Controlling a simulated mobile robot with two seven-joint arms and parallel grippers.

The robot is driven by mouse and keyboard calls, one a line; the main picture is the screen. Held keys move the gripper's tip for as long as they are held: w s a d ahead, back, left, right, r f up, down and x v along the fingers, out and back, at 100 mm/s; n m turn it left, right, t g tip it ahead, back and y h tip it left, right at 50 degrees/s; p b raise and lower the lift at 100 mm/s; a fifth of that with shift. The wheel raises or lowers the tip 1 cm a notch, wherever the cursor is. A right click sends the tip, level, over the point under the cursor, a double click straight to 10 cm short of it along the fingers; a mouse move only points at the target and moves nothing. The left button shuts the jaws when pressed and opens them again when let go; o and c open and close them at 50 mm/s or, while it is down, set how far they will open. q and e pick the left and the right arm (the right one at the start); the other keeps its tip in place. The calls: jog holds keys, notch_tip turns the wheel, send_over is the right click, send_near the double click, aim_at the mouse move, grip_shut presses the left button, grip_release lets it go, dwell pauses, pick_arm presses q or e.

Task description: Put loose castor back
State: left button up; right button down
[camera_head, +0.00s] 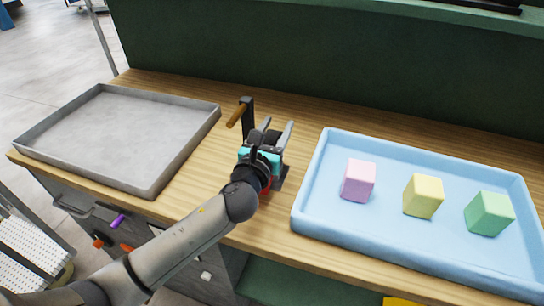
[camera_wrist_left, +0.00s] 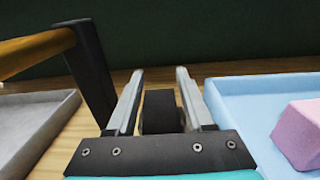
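I cannot make out a castor for certain. My left gripper (camera_head: 278,124) is over the wooden bench at a small black press (camera_head: 247,118) with a wooden lever handle (camera_head: 236,115). In the left wrist view its two grey fingers stand apart, so the gripper (camera_wrist_left: 160,72) is open. A dark rounded block (camera_wrist_left: 161,112) shows between the fingers, with thin gaps beside it. I cannot tell whether it is a castor or part of the press. My gripper and wrist hide much of the press's base. My right gripper is not in view.
A blue tray (camera_head: 312,190) at right holds a pink cube (camera_head: 358,181), a yellow cube (camera_head: 423,196) and a green cube (camera_head: 489,213). An empty grey tray (camera_head: 115,135) lies at left. Bare bench (camera_head: 320,115) shows behind the press. A dark green panel (camera_head: 330,65) rises behind.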

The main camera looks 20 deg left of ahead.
pick_arm(q)
grip_shut()
dwell(1.1)
